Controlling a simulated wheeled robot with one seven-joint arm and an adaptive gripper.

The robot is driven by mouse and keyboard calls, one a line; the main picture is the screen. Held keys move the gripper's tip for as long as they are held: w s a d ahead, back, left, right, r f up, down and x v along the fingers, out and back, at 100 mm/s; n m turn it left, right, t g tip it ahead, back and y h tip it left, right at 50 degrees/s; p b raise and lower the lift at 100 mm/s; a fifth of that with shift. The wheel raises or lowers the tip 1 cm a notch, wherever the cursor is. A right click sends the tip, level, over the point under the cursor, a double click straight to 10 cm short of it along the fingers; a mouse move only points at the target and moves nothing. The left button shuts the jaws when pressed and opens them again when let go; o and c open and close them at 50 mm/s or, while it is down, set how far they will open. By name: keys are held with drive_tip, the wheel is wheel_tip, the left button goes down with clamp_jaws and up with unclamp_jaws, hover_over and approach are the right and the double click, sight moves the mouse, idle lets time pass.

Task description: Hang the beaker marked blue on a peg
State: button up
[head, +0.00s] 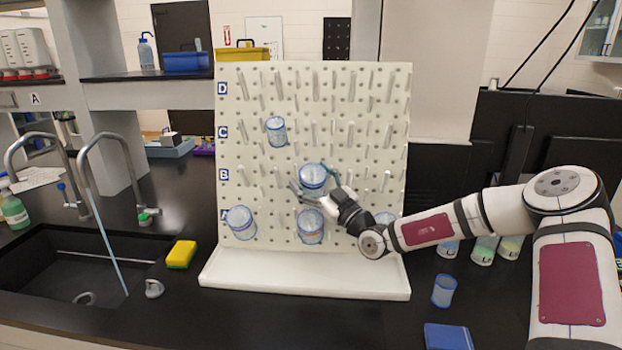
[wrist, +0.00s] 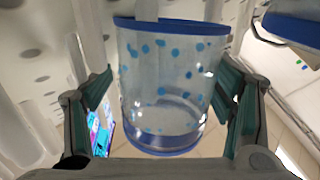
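A clear beaker with blue dots and blue bands (wrist: 165,95) is between the fingers of my gripper (wrist: 168,80) in the wrist view. A pale peg overlaps its rim at the top and appears to enter its mouth. The fingers are spread on both sides, and a narrow gap shows on the left; contact on the right is unclear. In the head view this beaker (head: 314,177) is at row B of the white pegboard (head: 345,140), with my gripper (head: 314,187) around it. Some board pegs (head: 351,133) are bare.
Other beakers hang at row C (head: 276,131) and along row A (head: 241,222), (head: 310,230); one at lower right is partly hidden by my arm. A small blue beaker (head: 443,290) and blue box (head: 448,336) are on the bench. A sink (head: 75,275) is left.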

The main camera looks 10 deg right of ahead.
drive_tip(key=shift+w+d, duration=0.15)
drive_tip(key=shift+d, duration=0.3)
drive_tip(key=a+v, duration=0.1)
drive_tip(key=v, duration=1.1)
drive_tip(key=s+a+n+g+y, duration=0.1)
drive_tip(key=s+a+n+g, duration=0.85)
drive_tip(key=n, duration=0.75)
drive_tip(key=s+a+n+g+y, duration=0.1)
drive_tip(key=s+a+n+g, duration=0.9)
drive_tip(key=n, duration=0.8)
drive_tip(key=s+d+r+n+t+h, duration=0.2)
drive_tip(key=s+d+r+n+h, duration=0.1)
drive_tip(key=n, duration=0.6)
drive_tip(key=s+d+r+n+t+h, duration=0.1)
drive_tip(key=s+d+r+n+h, duration=0.2)
drive_tip(key=s+d+n+h, duration=0.2)
drive_tip(key=s+d+r+n+t+h, duration=0.2)
drive_tip(key=s+d+r+n+h, duration=0.2)
drive_tip(key=s+d+n, duration=0.4)
drive_tip(key=s+n, duration=0.1)
drive_tip(key=n, duration=0.4)
drive_tip(key=shift+s+t+h, duration=0.25)
drive_tip(key=shift+t+h, duration=0.05)
drive_tip(key=shift+t, duration=0.05)
